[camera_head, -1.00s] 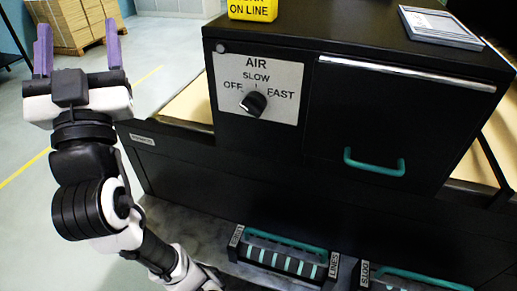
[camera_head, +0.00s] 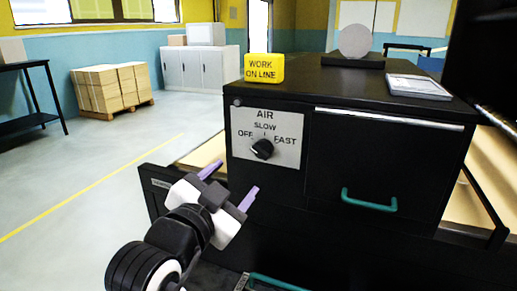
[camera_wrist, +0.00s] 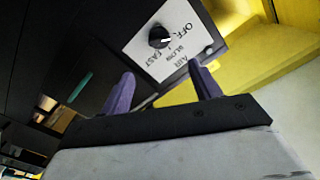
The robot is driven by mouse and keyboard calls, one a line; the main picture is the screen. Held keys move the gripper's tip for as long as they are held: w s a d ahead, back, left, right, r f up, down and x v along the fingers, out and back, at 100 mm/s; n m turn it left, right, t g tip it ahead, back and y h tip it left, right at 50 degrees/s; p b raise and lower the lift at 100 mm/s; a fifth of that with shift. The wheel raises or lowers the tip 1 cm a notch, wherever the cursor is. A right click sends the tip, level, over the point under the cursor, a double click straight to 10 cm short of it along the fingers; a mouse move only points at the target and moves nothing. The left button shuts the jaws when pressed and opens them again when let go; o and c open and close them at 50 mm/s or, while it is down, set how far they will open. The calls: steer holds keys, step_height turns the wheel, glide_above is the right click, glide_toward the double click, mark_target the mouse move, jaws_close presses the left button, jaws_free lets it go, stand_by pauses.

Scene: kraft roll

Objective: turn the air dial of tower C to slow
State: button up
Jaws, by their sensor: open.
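The air dial (camera_head: 262,149) is a round black knob on a pale plate (camera_head: 290,152) marked AIR, OFF, SLOW and FAST. The plate is on the front of a black cabinet (camera_head: 240,185). The knob's exact pointer setting is hard to read. My gripper (camera_head: 230,180) has two purple fingers, open and empty, in front of the cabinet, below and left of the dial and apart from it. In the wrist view the dial (camera_wrist: 159,37) and its plate lie beyond the fingers, above the space between them. No tower letter is readable.
A black drawer with a green handle (camera_head: 369,201) is right of the dial plate. A yellow WORK ON LINE block (camera_head: 264,68) and a grey-white tablet-like item (camera_head: 418,87) sit on the cabinet top. Open floor (camera_head: 75,195) lies left; boxes (camera_head: 112,87) stand farther back.

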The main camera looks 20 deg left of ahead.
mark_target(260, 152)
steer(key=w+p, duration=0.6)
steer(key=w, duration=0.6)
steer(key=shift+d, duration=0.2)
steer(key=c, duration=1)
